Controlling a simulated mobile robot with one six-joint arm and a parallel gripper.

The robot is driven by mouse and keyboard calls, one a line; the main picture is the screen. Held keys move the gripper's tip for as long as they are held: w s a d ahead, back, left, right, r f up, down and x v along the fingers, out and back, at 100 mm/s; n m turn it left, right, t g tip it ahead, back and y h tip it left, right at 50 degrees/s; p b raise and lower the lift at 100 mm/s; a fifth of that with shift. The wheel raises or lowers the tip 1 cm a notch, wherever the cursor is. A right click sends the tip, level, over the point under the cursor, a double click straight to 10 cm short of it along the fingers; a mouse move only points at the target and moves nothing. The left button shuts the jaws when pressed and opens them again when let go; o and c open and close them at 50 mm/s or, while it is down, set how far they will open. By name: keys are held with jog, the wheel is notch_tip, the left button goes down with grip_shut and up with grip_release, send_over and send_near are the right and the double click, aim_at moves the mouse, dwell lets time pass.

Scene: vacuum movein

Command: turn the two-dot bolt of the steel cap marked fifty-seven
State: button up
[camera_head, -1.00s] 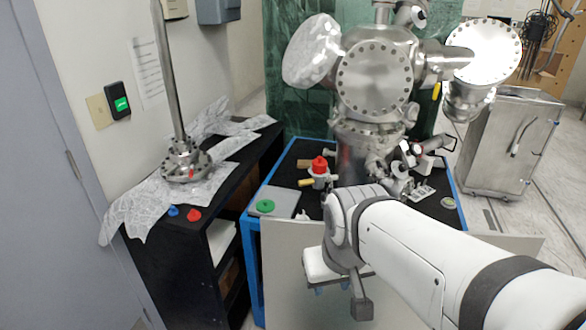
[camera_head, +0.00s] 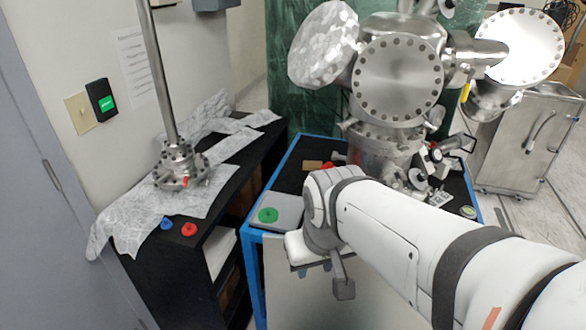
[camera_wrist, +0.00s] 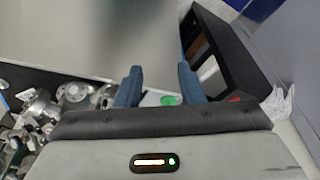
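A steel vacuum chamber with a round bolted front cap (camera_head: 398,78) stands on the blue-framed table. A second bolted cap (camera_head: 323,45) faces left, and a bright round cap (camera_head: 524,48) is at the right. No number or dot marks are legible on any cap, so I cannot tell which is fifty-seven. My gripper (camera_head: 314,270) is low in front of the table, well below the caps and apart from them. In the wrist view its two blue fingers (camera_wrist: 158,84) stand wide apart with nothing between them.
A black shelf (camera_head: 150,260) at the left holds foil, a steel flange with a tall rod (camera_head: 178,168), a blue knob (camera_head: 166,223) and a red knob (camera_head: 189,230). A steel cabinet (camera_head: 528,145) stands at the right.

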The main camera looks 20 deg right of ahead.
jog(key=w+d+f+n+g+p, duration=0.1)
jog(key=w+d+n, duration=0.3)
jog(key=w, duration=0.4)
jog(key=w+d+f+n+g+p, duration=0.1)
jog(key=w+d+n+p, duration=0.1)
jog(key=w+d+n, duration=0.3)
jog(key=w+d+f+n+p, duration=0.1)
jog(key=w+d+n, duration=0.4)
jog(key=w, duration=0.8)
jog(key=shift+w+d+f+g+p, duration=0.15)
jog(key=shift+d+f+g+p, duration=0.25)
jog(key=shift+d+f, duration=0.2)
jog(key=shift+w+d+f, duration=0.1)
jog(key=shift+d+f, duration=0.05)
jog(key=shift+f, duration=0.4)
notch_tip(320, 180, down, 7)
jog(key=shift+p, duration=0.65)
jog(key=shift+c, duration=0.2)
grip_shut()
